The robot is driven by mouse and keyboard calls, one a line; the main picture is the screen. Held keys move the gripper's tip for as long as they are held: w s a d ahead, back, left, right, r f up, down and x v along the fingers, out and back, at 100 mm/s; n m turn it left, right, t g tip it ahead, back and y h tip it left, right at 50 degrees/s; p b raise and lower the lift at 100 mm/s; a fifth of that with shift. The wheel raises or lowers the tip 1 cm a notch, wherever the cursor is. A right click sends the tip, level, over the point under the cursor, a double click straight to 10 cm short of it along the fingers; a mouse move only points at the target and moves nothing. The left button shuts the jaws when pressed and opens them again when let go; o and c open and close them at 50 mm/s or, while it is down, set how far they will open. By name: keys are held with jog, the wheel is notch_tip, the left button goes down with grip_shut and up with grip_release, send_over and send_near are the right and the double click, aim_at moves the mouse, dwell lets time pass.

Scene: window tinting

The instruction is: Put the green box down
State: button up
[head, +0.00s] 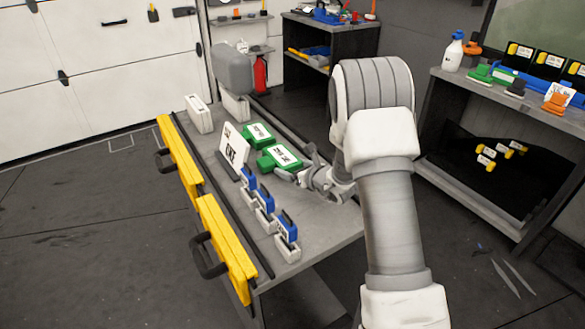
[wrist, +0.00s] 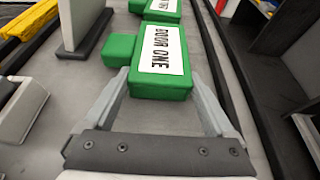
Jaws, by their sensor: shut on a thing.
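A green box (head: 281,157) with a white label is at the end of my gripper (head: 310,173), over the grey table (head: 323,217). In the wrist view the label on the green box (wrist: 160,50) reads "DOOR ONE", and a smaller green block sticks out on its left side. The fingers of my gripper (wrist: 160,82) are shut on its near end, one on each side. The box looks level and at or very near the tabletop; I cannot tell if it touches. A second green box (head: 258,135) with a label lies just beyond it.
A white sign (head: 234,148) in a dark stand is left of the boxes. Several blue-and-white tools (head: 265,204) line the table's near left part. Yellow levels (head: 226,246) hang along the left edge. A white case (head: 199,114) and grey container (head: 233,70) stand at the far end.

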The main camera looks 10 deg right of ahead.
jog(key=o, duration=1.1)
jog(key=shift+f, duration=0.1)
